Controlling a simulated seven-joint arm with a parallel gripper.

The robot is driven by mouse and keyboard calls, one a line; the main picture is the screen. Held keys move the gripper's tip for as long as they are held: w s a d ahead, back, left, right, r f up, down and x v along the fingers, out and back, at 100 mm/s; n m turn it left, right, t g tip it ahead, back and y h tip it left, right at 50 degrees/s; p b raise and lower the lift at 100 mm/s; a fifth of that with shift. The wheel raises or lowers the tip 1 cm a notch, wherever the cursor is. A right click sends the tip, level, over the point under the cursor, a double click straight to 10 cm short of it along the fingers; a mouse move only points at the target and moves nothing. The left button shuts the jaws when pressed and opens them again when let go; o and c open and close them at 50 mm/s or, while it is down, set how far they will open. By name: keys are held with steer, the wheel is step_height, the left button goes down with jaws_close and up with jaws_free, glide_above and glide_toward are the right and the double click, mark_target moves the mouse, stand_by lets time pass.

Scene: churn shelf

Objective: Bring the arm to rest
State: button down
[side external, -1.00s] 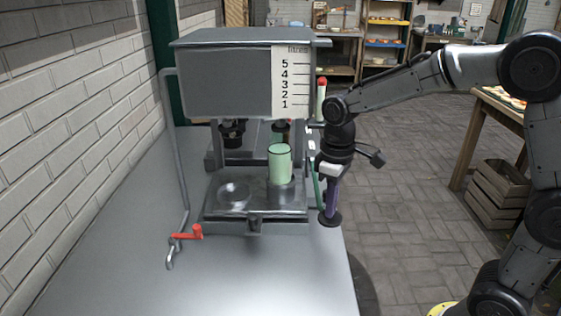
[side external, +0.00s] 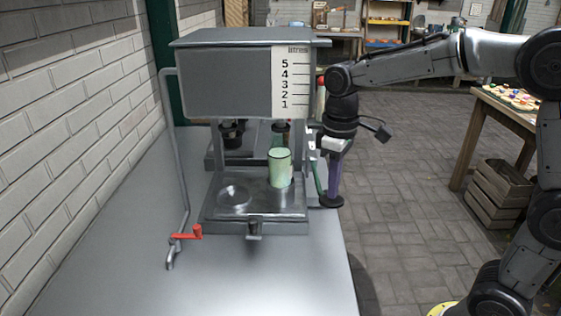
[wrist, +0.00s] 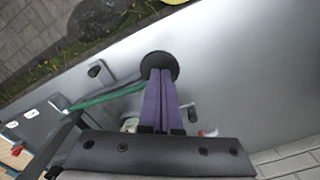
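My gripper (side external: 333,196) hangs downward at the right side of the bench machine. Its two purple fingers lie together in the wrist view (wrist: 161,82) and look shut. A black disc (wrist: 160,66) shows at the fingertips; whether the fingers grip it cannot be told. A green-and-grey bar (wrist: 110,95) runs from the machine towards this disc. It also shows as a green strip beside the gripper in the side view (side external: 318,178). My arm reaches in from the right, above the bench edge.
The grey machine (side external: 225,85) carries a scale marked 1 to 5. A green cup (side external: 279,168) stands on its metal tray (side external: 232,228). A red-handled tap (side external: 187,234) is at left. The bench front (side external: 200,285) is clear. A crate (side external: 498,195) stands at right.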

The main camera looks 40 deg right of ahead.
steer(key=shift+r, duration=0.9)
steer(key=shift+r, duration=0.15)
steer(key=s+r+t, duration=0.2)
steer(key=s+r, duration=0.3)
steer(key=s+f+m+t, duration=0.3)
steer(key=s+f, duration=0.2)
steer(key=s, duration=0.8)
steer(key=shift+d+t, duration=0.3)
steer(key=shift+d, duration=0.05)
steer(key=shift+s, duration=0.1)
